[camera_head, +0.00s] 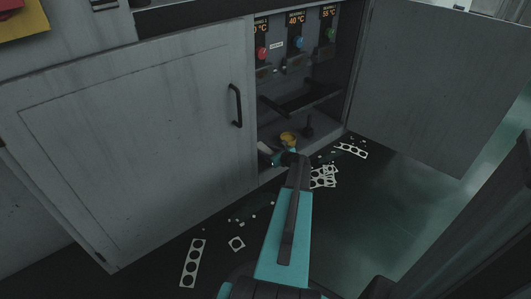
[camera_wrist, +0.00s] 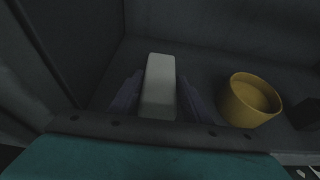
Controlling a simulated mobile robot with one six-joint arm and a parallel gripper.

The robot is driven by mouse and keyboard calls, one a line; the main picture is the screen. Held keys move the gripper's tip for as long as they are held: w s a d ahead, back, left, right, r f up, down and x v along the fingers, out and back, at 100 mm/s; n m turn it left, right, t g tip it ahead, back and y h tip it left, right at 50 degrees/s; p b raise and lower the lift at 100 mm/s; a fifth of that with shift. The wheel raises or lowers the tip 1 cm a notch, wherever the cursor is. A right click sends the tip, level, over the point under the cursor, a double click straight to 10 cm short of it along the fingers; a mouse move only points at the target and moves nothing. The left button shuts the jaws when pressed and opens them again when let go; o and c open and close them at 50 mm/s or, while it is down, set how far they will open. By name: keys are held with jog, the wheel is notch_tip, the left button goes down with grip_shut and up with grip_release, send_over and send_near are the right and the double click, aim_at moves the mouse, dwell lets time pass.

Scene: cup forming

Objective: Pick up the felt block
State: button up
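The felt block is a pale, off-white oblong block (camera_wrist: 159,86). In the wrist view it sits in the middle, between the two dark fingers of my gripper (camera_wrist: 159,92). The fingers stand apart, one on each side of the block, with narrow dark gaps seeming to remain beside it. In the head view my gripper (camera_head: 287,160) is inside the low cabinet opening, and the pale block (camera_head: 265,149) shows just left of it. The block's underside is hidden.
A yellow cup-like container (camera_wrist: 251,100) stands right of the block; it also shows in the head view (camera_head: 288,138). A dark cabinet wall rises on the left. A closed door (camera_head: 140,130) and an open door (camera_head: 440,80) flank the opening. Punched strips (camera_head: 193,263) litter the floor.

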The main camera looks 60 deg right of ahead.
aim_at(268, 151)
jog(key=c, duration=0.6)
jog(key=shift+r, duration=0.1)
jog(key=shift+r+p, duration=0.85)
jog(key=shift+r, duration=0.3)
jog(key=shift+s+r+p, duration=0.4)
jog(key=shift+r+p, duration=0.15)
jog(key=shift+r, duration=0.15)
jog(key=shift+s+d+r+p, duration=0.3)
jog(key=shift+s+p, duration=0.4)
jog(key=shift+s, duration=1.8)
jog(key=shift+s+d+r+p, duration=0.1)
jog(key=shift+s+d+p, duration=0.45)
jog(key=shift+s, duration=2)
jog(key=shift+s+d+r+p, duration=0.15)
jog(key=shift+s+p, duration=0.75)
jog(key=shift+s, duration=1.6)
jog(key=shift+s, duration=0.1)
